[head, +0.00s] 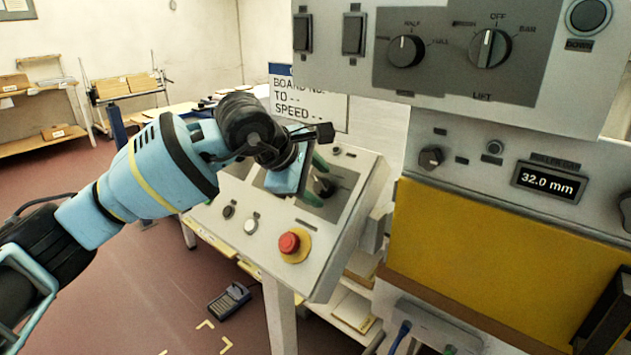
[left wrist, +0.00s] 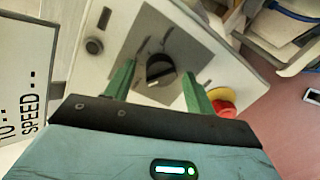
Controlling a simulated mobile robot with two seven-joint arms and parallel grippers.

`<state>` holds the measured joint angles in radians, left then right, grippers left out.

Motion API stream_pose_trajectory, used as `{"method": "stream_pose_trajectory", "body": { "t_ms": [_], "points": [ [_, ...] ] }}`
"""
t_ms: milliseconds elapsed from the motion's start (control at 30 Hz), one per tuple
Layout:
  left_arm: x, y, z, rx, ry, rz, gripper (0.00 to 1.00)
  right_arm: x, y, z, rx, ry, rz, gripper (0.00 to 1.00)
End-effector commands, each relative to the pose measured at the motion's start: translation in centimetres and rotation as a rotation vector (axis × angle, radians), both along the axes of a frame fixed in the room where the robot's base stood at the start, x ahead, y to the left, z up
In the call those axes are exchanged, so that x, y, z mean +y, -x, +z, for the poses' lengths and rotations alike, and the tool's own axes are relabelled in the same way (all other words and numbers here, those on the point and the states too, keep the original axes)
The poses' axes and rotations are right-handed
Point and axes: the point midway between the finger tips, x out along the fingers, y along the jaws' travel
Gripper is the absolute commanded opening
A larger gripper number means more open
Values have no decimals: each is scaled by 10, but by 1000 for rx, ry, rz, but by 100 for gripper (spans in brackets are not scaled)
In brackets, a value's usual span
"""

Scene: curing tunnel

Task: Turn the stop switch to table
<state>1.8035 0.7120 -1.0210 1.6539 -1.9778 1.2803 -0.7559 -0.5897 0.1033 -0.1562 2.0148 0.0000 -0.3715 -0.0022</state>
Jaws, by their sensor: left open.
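A black rotary knob (head: 324,186) sits on a grey plate on the sloped face of the control box (head: 347,225). I take it for the stop switch, but its labels are too small to read. In the left wrist view the same knob (left wrist: 160,70) shows between my green fingertips, with a pale pointer line on it. My left gripper (head: 318,181) is open, its fingers on either side of the knob. I cannot tell whether they touch it. My right gripper is not in view.
A red emergency button (head: 289,242) on a yellow ring is low on the same box, with small black and white buttons (head: 250,226) beside it. A large panel with WALK and LIFT knobs (head: 490,48) and a 32.0 mm display (head: 548,181) stands at the right.

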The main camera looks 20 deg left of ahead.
Motion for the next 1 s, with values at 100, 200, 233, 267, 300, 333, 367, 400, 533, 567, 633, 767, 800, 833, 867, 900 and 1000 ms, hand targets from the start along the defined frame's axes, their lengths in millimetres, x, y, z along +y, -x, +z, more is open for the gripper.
{"method": "stream_pose_trajectory", "body": {
  "t_ms": [100,200,233,267,300,333,367,400,533,567,633,767,800,833,867,900,1000],
  "points": [
    [0,0,0,0,0,0,52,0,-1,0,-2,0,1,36],
    [0,0,0,0,1,1,39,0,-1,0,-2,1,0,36],
    [0,0,0,0,1,1,35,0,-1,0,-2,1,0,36],
    [0,0,0,0,1,1,31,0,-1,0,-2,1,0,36],
    [0,0,0,0,1,1,26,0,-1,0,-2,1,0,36],
    [0,0,0,0,1,1,22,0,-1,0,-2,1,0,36],
    [0,0,0,0,1,1,18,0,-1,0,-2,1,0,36],
    [0,0,0,0,1,1,13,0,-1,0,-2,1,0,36],
    [0,0,0,4,11,11,11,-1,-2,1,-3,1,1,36],
    [0,0,1,7,19,20,11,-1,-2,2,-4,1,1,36],
    [0,1,0,19,50,52,11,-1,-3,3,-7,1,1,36],
    [0,1,0,43,118,124,11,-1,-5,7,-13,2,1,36],
    [1,1,0,49,136,144,11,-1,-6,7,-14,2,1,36],
    [1,1,0,54,148,157,11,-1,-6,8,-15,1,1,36],
    [1,1,0,57,157,166,11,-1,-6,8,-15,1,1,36],
    [1,1,0,61,167,178,11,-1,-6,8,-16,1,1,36],
    [1,1,-1,66,178,190,11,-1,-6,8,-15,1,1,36]
  ]
}}
